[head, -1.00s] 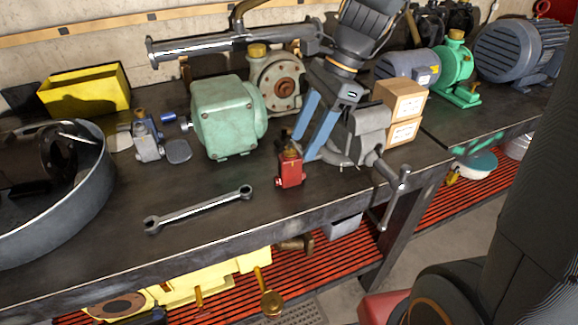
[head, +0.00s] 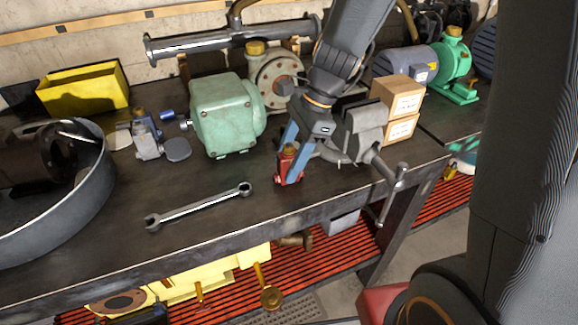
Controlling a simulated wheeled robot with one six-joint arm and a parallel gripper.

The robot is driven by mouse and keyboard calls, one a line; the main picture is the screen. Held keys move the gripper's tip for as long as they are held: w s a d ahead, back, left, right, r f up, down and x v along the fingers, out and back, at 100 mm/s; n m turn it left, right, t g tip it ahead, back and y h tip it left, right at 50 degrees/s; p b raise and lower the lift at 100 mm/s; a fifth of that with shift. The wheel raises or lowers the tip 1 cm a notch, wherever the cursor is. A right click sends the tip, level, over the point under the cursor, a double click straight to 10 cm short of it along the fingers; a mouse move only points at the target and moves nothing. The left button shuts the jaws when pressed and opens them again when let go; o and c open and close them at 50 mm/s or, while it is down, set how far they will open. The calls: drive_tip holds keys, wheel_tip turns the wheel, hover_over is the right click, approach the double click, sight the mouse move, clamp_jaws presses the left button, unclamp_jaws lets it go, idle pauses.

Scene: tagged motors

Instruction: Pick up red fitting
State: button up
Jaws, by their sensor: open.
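The red fitting (head: 284,170) stands upright on the dark workbench near its front edge, right of the wrench. My gripper (head: 289,176) comes down from above right with its blue fingers pointing at the bench. The fingers are open and low around the fitting, one seen behind its upper part and one along its right side. Parts of the fitting's top and right side are hidden by the fingers. I cannot tell whether the fingers touch it.
A grey vise (head: 358,132) stands close right of my gripper, with cardboard boxes (head: 398,98) behind it. A green motor housing (head: 222,115) is behind left. A wrench (head: 198,207) lies to the left. The bench (head: 110,240) is bare at front left.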

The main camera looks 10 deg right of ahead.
drive_tip(key=shift+r, duration=0.1)
clamp_jaws()
